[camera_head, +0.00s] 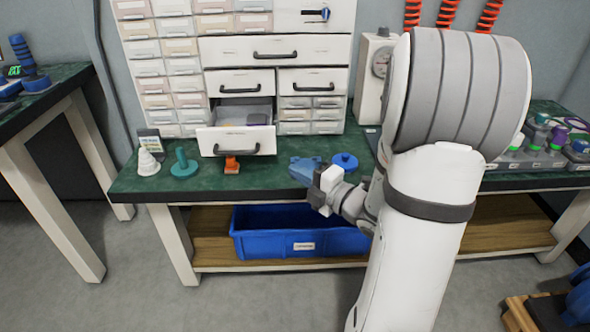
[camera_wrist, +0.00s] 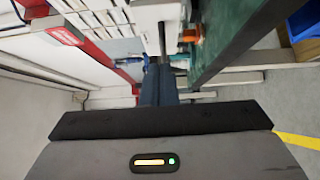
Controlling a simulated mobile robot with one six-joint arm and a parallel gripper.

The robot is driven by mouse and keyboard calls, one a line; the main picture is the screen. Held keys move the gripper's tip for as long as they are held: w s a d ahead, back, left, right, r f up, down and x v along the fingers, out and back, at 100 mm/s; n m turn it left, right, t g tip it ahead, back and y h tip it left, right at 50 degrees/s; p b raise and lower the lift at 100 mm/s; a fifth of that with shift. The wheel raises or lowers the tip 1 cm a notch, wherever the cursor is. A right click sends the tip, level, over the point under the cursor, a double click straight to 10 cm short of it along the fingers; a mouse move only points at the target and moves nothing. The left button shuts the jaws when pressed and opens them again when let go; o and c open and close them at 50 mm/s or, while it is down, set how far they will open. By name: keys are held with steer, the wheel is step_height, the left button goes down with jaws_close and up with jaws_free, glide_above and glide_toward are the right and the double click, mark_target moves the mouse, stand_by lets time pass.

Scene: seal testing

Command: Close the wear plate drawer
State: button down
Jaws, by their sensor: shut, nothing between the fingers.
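The open drawer (camera_head: 236,141) in the white cabinet is pulled out over the green bench top, its tray showing behind a white front with a dark handle (camera_head: 236,151). I take it as the wear plate drawer; its label cannot be read. My gripper (camera_head: 318,192) is right of and lower than this drawer, apart from it, near the bench's front edge. In the wrist view my gripper's dark fingers (camera_wrist: 158,74) are together and empty. Beyond them is a white front (camera_wrist: 155,14) with a dark bar, likely the drawer.
An orange part (camera_head: 232,165) stands just below the drawer front. A teal part (camera_head: 184,163) and a white cone (camera_head: 149,162) are to its left. Blue parts (camera_head: 305,168) lie between drawer and gripper. A blue bin (camera_head: 270,243) sits under the bench.

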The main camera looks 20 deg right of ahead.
steer(key=b, duration=0.2)
glide_toward(261, 143)
steer(key=a, duration=0.3)
steer(key=shift+w+a+f, duration=0.1)
steer(key=shift+w+a, duration=0.3)
steer(key=w, duration=0.1)
steer(key=w+d, duration=0.1)
steer(key=shift+w, duration=0.3)
steer(key=shift+w+d+b, duration=0.15)
steer(key=shift+w+b, duration=0.25)
steer(key=shift+w, duration=0.3)
